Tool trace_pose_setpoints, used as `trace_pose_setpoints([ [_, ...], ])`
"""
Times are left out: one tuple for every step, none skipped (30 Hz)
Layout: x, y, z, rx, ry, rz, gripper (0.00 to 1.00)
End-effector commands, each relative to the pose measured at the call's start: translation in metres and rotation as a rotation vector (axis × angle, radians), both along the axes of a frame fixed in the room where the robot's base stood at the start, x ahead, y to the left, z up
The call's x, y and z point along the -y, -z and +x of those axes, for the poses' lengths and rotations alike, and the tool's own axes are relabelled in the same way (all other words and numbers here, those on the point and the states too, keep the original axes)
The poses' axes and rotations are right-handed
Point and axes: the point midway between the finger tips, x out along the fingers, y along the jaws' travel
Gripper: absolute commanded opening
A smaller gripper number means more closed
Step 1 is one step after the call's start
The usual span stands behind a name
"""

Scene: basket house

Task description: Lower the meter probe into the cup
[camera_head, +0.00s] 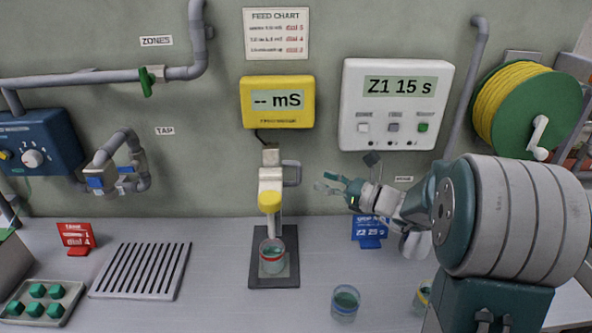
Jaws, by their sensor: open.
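The meter probe is on a white stand with a yellow round head (269,200) and a grey side handle (292,173). A clear cup with a red band (272,257) stands on the dark base plate (288,278), below the yellow head. The head looks above the cup's rim; whether a probe tip is inside is too small to tell. The yellow meter (277,101) on the wall reads "-- mS". My gripper (328,184) is open and empty, to the right of the stand and apart from it, at about handle height.
A blue-banded cup (345,303) stands at the front, and a yellow-banded cup (423,297) is partly hidden by my arm. A blue sign (369,232) stands behind. A slatted rack (141,270) and a tray of green pieces (42,302) lie left.

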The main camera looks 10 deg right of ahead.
Motion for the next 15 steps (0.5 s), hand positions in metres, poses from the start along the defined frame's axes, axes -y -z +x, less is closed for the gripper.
trace_pose_setpoints([
  [-0.009, 0.000, 0.008, 0.001, -0.004, -0.001, 0.54],
  [-0.013, 0.000, 0.011, 0.000, -0.005, -0.001, 0.54],
  [-0.019, 0.000, 0.017, 0.000, -0.005, 0.000, 0.54],
  [-0.022, 0.001, 0.021, 0.000, -0.004, -0.001, 0.54],
  [-0.026, 0.000, 0.025, 0.001, -0.005, -0.002, 0.54],
  [-0.031, 0.000, 0.030, 0.001, -0.005, -0.002, 0.54],
  [-0.035, 0.000, 0.033, 0.000, -0.004, -0.001, 0.54],
  [-0.038, 0.000, 0.036, 0.001, -0.004, -0.002, 0.54],
  [-0.042, 0.000, 0.041, 0.001, -0.004, -0.002, 0.54],
  [-0.044, 0.000, 0.043, 0.001, -0.004, -0.002, 0.54],
  [-0.047, 0.001, 0.046, 0.000, -0.003, -0.003, 0.54],
  [-0.049, 0.001, 0.048, 0.000, -0.002, -0.003, 0.54],
  [-0.051, 0.000, 0.050, 0.000, -0.002, -0.003, 0.54],
  [-0.052, 0.000, 0.051, 0.001, -0.002, -0.002, 0.54],
  [-0.053, 0.000, 0.052, 0.001, -0.002, -0.003, 0.54],
])
